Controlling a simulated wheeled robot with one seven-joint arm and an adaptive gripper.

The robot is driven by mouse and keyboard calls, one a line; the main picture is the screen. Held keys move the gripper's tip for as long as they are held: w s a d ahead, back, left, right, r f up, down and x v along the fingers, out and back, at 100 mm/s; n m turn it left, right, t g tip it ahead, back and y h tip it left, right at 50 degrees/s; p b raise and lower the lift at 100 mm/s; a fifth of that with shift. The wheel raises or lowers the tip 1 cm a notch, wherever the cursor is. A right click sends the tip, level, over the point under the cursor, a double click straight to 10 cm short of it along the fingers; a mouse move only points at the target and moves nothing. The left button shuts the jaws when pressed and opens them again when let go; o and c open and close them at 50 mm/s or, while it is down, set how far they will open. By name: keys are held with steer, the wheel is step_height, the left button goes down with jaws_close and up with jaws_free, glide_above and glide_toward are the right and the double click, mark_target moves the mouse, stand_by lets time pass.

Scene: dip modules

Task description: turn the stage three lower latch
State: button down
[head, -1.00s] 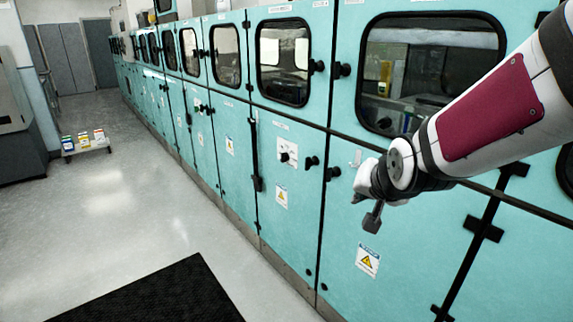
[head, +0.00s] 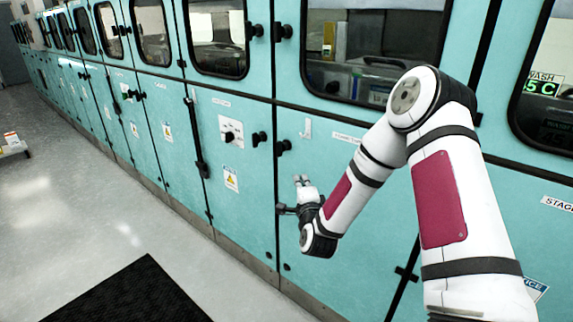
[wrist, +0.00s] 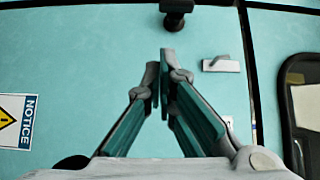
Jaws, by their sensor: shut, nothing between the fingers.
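Two black latches sit side by side on the lower teal doors in the head view: a left one (head: 260,139) and a right one (head: 283,147), either side of a door seam. The stage labels near them are too small to read. My gripper (head: 303,183) is in front of the right-hand lower door, below and slightly right of the right latch. In the wrist view my gripper (wrist: 161,82) has its fingertips together and empty. A black latch (wrist: 177,7) shows beyond them at the top edge, apart from the fingers.
A pale hook handle (head: 307,128) sits right of the latches; it also shows in the wrist view (wrist: 221,64). A rotary switch plate (head: 231,132) is on the left door. Upper latches (head: 254,30) flank the windows. A black mat (head: 135,290) lies on the open floor.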

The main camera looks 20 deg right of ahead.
steer(key=w+b, duration=0.1)
steer(key=w, duration=1.2)
steer(key=shift+a, duration=0.3)
steer(key=shift+d+f, duration=0.1)
steer(key=shift+f, duration=0.1)
steer(key=shift+w+f+m+t+b, duration=0.1)
steer(key=shift+m+t+b, duration=0.3)
steer(key=shift+b, duration=0.25)
